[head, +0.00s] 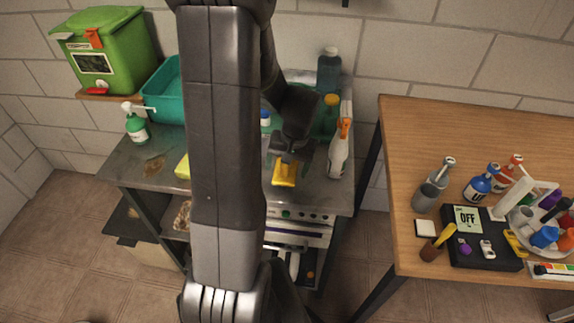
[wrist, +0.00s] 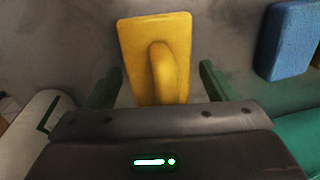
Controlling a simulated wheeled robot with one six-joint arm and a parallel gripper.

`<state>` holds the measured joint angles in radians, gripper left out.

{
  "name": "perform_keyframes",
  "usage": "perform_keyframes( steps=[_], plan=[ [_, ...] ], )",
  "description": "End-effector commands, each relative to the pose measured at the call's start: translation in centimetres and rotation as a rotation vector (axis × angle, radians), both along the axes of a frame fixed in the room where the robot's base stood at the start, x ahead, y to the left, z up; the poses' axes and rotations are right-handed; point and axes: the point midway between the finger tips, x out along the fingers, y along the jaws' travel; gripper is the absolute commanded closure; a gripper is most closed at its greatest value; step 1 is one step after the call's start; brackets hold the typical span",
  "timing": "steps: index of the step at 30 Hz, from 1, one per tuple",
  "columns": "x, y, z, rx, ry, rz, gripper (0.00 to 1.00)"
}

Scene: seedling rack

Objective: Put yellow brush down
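The yellow brush (head: 284,174) lies on the grey metal counter (head: 332,190), near its front edge. In the wrist view the brush (wrist: 130,48) shows a flat rectangular body with a raised, rounded handle. My gripper (head: 289,158) is right over the brush. In the wrist view its two green fingers (wrist: 158,76) are spread wide, one on each side of the handle, with a visible gap on both sides. The gripper is open and holds nothing.
A white spray bottle with an orange head (head: 339,152) stands right of my gripper. A blue sponge (wrist: 288,40) lies near the brush. A teal bin (head: 166,92) and green pump bottle (head: 137,127) stand left. A wooden table (head: 440,122) is at right.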

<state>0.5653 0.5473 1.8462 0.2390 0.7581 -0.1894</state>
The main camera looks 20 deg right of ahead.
Motion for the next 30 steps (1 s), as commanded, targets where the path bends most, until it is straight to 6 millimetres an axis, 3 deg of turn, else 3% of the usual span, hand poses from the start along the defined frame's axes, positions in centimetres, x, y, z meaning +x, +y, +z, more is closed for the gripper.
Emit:
perform_keyframes(
  steps=[8,22,30],
  plan=[
    [0.0,-0.1,0.7,-0.001,-0.002,0.0,0.22],
    [-0.8,-1.3,9.4,-0.003,-0.004,-0.001,0.22],
    [-1.1,-1.6,12.0,-0.001,-0.001,0.0,0.22]
  ],
)
